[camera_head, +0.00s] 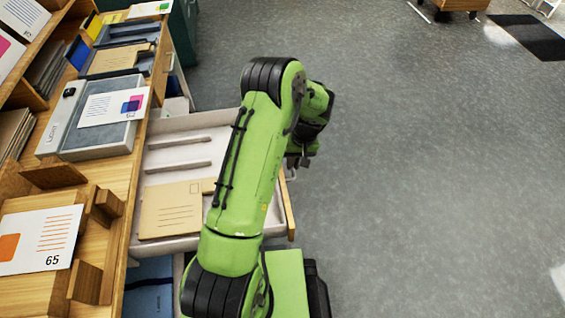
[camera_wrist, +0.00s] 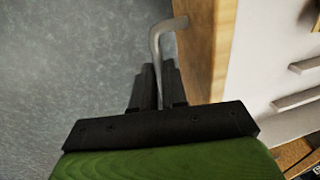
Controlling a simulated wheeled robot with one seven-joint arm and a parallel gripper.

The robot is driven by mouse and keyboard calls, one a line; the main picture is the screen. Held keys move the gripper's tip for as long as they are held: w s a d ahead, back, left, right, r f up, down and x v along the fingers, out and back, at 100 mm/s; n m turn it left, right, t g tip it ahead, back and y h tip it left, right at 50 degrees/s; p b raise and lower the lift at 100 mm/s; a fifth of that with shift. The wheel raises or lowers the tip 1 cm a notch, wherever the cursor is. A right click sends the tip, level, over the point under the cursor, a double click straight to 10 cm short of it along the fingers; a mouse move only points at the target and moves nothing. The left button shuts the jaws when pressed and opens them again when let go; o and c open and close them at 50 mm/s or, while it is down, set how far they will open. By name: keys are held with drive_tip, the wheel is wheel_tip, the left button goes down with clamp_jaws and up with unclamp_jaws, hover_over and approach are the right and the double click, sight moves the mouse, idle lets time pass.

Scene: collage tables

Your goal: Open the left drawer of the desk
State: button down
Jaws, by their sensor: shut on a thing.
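The desk (camera_head: 128,165) runs along the left of the head view. One of its drawers (camera_head: 165,178) stands pulled out, with a pale interior, low dividers and a wooden front (camera_head: 287,208). A brown envelope-like card (camera_head: 170,210) lies inside it. My gripper (camera_wrist: 160,85) is shut on the drawer's bent metal handle (camera_wrist: 157,40), beside the wooden front (camera_wrist: 205,50) in the wrist view. In the head view my arm crosses over the drawer, hiding part of its inside, and the gripper's fingers are mostly hidden behind the wrist.
On the desk top are a grey box with a printed card (camera_head: 114,106), a card marked 65 (camera_head: 42,240) on a wooden stand, and trays (camera_head: 118,60) farther back. A blue item (camera_head: 149,290) shows below the drawer, near the front.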

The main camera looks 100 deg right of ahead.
drive_tip(key=shift+s, duration=0.3)
drive_tip(key=c, duration=1.2)
unclamp_jaws()
drive_tip(key=shift+s, duration=0.1)
drive_tip(key=shift+o, duration=0.2)
wheel_tip(320, 180, up, 16)
drive_tip(key=s+p, duration=0.2)
drive_tip(key=p, duration=0.3)
drive_tip(key=shift+s+d+f, duration=0.2)
drive_tip(key=shift+s+f, duration=0.05)
drive_tip(key=shift+s, duration=0.1)
